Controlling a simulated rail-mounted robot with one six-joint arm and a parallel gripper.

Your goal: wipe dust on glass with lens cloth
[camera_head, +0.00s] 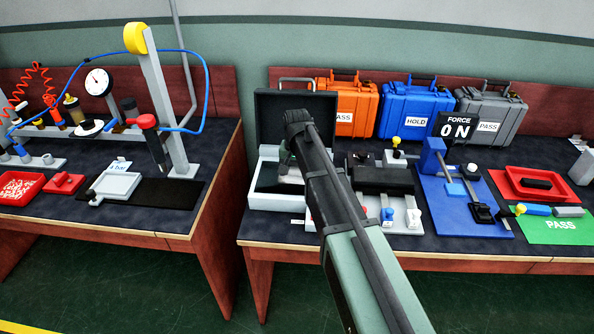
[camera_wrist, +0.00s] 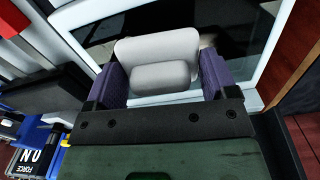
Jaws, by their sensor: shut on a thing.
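In the wrist view my gripper (camera_wrist: 162,76) is shut on a pale grey folded pad, which looks like the lens cloth (camera_wrist: 157,48), held between its two purple fingers. The cloth is in front of a dark glass panel (camera_wrist: 235,30) with a white frame, and hides part of it. I cannot tell whether it touches the glass. A faint tan patch shows beside the cloth's right edge; I cannot tell if it is dust. In the head view the white-framed dark glass (camera_head: 268,180) is on the right bench, and my arm hides most of my gripper and the cloth.
A black upright panel (camera_head: 295,112) stands behind the glass. Fixtures, a blue plate (camera_head: 462,212), a red tray (camera_head: 533,183) and a green PASS mat (camera_head: 560,228) lie to the right. Orange, blue and grey cases line the back. A gap separates the left bench.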

